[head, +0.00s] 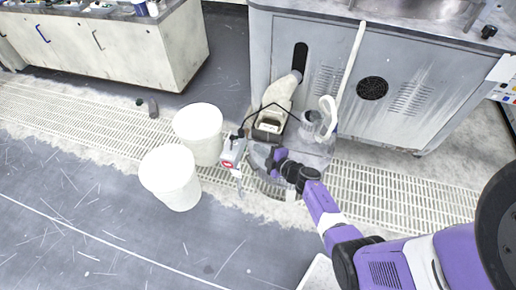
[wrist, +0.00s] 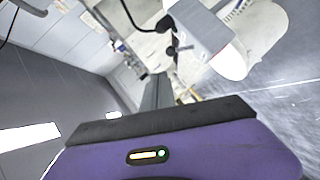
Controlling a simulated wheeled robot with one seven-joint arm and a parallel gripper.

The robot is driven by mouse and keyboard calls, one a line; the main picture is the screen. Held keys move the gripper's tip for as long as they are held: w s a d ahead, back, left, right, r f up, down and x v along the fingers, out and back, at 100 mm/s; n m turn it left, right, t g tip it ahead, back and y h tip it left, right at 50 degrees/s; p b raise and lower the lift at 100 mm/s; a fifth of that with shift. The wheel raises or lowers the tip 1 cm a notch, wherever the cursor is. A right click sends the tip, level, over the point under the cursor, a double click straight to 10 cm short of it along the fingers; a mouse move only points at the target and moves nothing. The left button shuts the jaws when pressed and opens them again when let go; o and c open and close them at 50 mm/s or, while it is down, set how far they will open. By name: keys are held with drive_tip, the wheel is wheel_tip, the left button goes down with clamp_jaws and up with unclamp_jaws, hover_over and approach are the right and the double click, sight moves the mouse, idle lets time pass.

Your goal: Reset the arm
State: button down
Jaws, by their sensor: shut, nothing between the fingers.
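My purple arm reaches in from the right of the head view, and my gripper (head: 262,158) is held out over the floor grating beside a white box with a red label. In the wrist view the purple gripper body fills the bottom, and the grey fingers of my gripper (wrist: 158,90) are together with nothing between them. The white box (head: 232,152) is close to the gripper; a white box on a black cable (wrist: 200,28) also shows past the fingers in the wrist view. I cannot tell whether the gripper touches it.
Two white buckets (head: 170,178) stand left of the gripper. A grey cabinet (head: 340,75) with a leaning white pole (head: 350,65) stands behind, with a clear jug (head: 312,130) before it. Another bench (head: 120,50) is at the back left. The front left floor is open.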

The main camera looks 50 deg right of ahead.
idle(0.3)
wheel_tip(320, 180, up, 11)
drive_tip(key=s+m+t+h, duration=0.2)
drive_tip(key=m+h, duration=0.2)
drive_tip(key=m, duration=0.1)
drive_tip(key=s+a+r+m+y, duration=0.2)
drive_tip(key=s+a+r, duration=0.4)
drive_tip(key=s+a, duration=0.3)
drive_tip(key=s+a+r+m+g+y, duration=0.1)
drive_tip(key=s+a+r+m+y, duration=0.1)
drive_tip(key=s+a+r, duration=0.4)
drive_tip(key=s+a+r+m+y, duration=0.1)
drive_tip(key=s+a+r+y, duration=0.2)
drive_tip(key=s+a, duration=1)
wheel_tip(320, 180, up, 3)
drive_tip(key=shift+s+a+r+m+g, duration=0.1)
drive_tip(key=shift+s+a+m+g, duration=0.25)
drive_tip(key=shift+s, duration=0.5)
